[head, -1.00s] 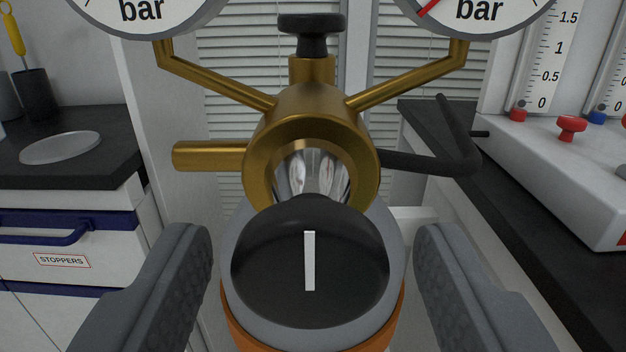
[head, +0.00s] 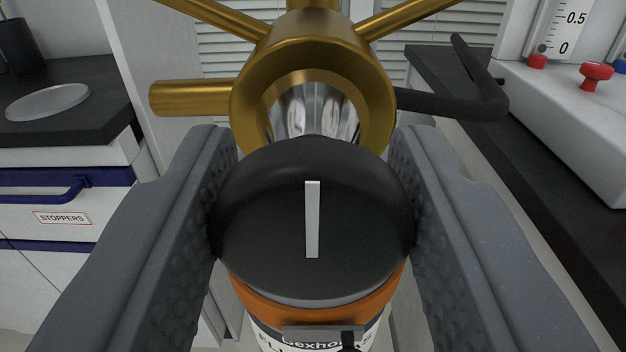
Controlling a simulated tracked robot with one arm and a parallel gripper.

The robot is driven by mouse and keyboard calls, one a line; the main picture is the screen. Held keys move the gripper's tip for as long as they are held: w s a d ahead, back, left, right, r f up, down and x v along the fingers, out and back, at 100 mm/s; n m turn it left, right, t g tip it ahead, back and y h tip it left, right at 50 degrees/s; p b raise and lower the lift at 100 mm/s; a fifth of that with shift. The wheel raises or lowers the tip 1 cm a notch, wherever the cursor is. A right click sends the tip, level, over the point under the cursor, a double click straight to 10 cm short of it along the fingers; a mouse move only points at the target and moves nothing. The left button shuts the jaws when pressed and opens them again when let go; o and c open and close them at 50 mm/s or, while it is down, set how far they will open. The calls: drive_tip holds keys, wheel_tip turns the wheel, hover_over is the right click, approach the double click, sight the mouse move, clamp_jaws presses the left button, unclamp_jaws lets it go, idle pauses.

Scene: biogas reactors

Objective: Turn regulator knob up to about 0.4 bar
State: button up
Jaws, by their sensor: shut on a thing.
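The regulator knob (head: 265,225) is a black round cap with a white marker line that stands upright in the picture. My gripper (head: 312,205) is shut on the knob, with one grey padded finger against its left side and the other against its right. Behind the knob is the brass regulator body (head: 250,95), with brass pipes branching off it. The pressure gauges are out of view, so no bar reading shows.
Below the knob is an orange and white cylinder (head: 330,300). A black hose (head: 450,104) runs right from the regulator. At left is a counter with a glass dish (head: 47,102) above a drawer labelled STOPPERS (head: 62,218). At right is a white unit with red knobs (head: 596,75).

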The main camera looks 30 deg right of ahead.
drive_tip(key=shift+f+m, duration=0.15)
drive_tip(key=shift+m, duration=0.25)
drive_tip(key=m+b, duration=0.1)
drive_tip(key=m, duration=0.1)
drive_tip(key=m+b, duration=0.1)
drive_tip(key=m, duration=0.1)
drive_tip(key=shift+s+f+m+b, duration=0.1)
drive_tip(key=shift+f+m+b, duration=0.1)
drive_tip(key=shift+m+b, duration=0.15)
drive_tip(key=m+b, duration=0.3)
drive_tip(key=m, duration=0.2)
drive_tip(key=shift+d+f+b, duration=0.1)
drive_tip(key=shift+f+b, duration=0.05)
drive_tip(key=shift+b, duration=0.2)
drive_tip(key=m+b, duration=0.2)
drive_tip(key=m, duration=0.1)
drive_tip(key=m+b, duration=0.3)
drive_tip(key=m, duration=0.1)
drive_tip(key=shift+s+d+f, duration=0.1)
drive_tip(key=shift+d+f, duration=0.05)
drive_tip(key=shift+f, duration=0.05)
drive_tip(key=shift+m+b, duration=0.6)
drive_tip(key=shift+m, duration=0.15)
drive_tip(key=shift+m+b, duration=0.45)
drive_tip(key=shift+m, duration=0.35)
drive_tip(key=shift+m+b, duration=0.4)
drive_tip(key=shift+m, duration=0.7)
drive_tip(key=shift+r, duration=0.1)
